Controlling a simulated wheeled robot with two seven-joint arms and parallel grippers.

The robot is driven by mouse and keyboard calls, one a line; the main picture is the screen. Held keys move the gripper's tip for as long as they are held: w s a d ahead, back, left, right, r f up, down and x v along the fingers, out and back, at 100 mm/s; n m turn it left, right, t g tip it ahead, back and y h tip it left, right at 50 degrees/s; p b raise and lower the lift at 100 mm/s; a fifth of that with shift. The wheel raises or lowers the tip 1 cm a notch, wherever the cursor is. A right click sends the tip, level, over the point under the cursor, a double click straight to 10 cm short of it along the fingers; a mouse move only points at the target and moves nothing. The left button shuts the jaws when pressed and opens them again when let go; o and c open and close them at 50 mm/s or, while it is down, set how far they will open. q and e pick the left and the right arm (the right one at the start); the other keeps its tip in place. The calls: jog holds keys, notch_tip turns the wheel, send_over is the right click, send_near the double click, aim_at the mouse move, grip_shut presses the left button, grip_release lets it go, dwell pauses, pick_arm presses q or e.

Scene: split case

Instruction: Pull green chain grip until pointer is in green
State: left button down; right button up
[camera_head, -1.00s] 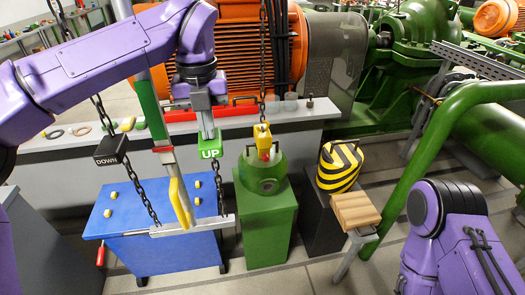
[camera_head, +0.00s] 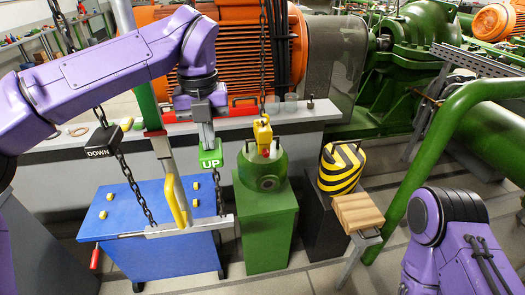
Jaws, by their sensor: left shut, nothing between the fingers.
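The green grip marked UP (camera_head: 211,157) hangs on a chain left of centre. My left gripper (camera_head: 206,136) is shut directly above and against its top, with no gap that I can see between them. The black grip marked DOWN (camera_head: 103,141) hangs on another chain further left. A yellow hook block (camera_head: 263,133) hangs from a dark chain over the green round casing (camera_head: 262,168). My right gripper is out of view.
A blue cabinet (camera_head: 150,250) stands below the grips. The casing rests on a green pedestal (camera_head: 267,225). A striped yellow-black block (camera_head: 341,167) and wooden blocks (camera_head: 357,211) stand to its right. A grey bench (camera_head: 75,180) and large machines fill the back.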

pick_arm(q)
jog(key=shift+f+b, duration=1.4)
jog(key=shift+f, duration=0.5)
notch_tip(320, 180, up, 11)
jog(key=p, duration=0.9)
jog(key=shift+f, duration=0.15)
jog(key=shift+w, duration=0.1)
notch_tip(320, 180, up, 7)
jog(key=p, duration=0.6)
